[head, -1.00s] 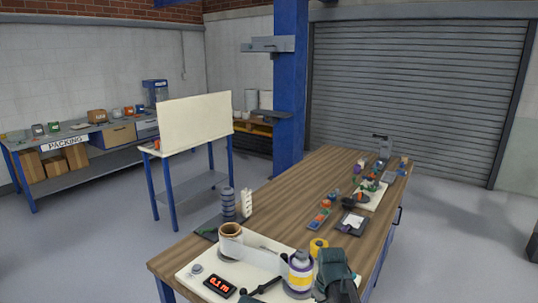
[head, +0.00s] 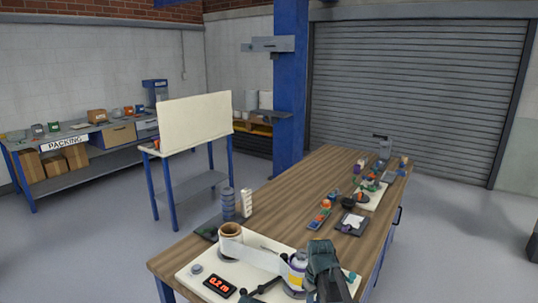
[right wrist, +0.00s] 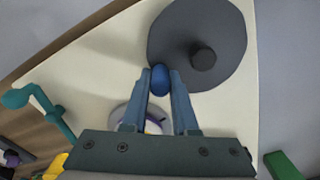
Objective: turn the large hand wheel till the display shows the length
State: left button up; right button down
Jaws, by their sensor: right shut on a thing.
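The dark grey hand wheel (right wrist: 222,30) shows in the right wrist view as a broad disc with a raised hub (right wrist: 203,57). A blue knob (right wrist: 161,80) stands near its rim. My right gripper (right wrist: 160,92) is shut on the blue knob, one finger on each side. In the head view my right gripper (head: 322,262) is at the front right of the cream board, beside the spool; I cannot make out the wheel there. The display (head: 219,285) reads 0.2 m in red.
A dark lever (head: 262,288) is in front. Several small items lie farther back on the wooden table (head: 290,205).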

jog(key=shift+a, duration=0.15)
jog(key=c, duration=1.6)
grip_release()
jog(key=shift+w+a, duration=0.2)
jog(key=shift+a, duration=0.75)
jog(key=shift+a, duration=0.65)
grip_release()
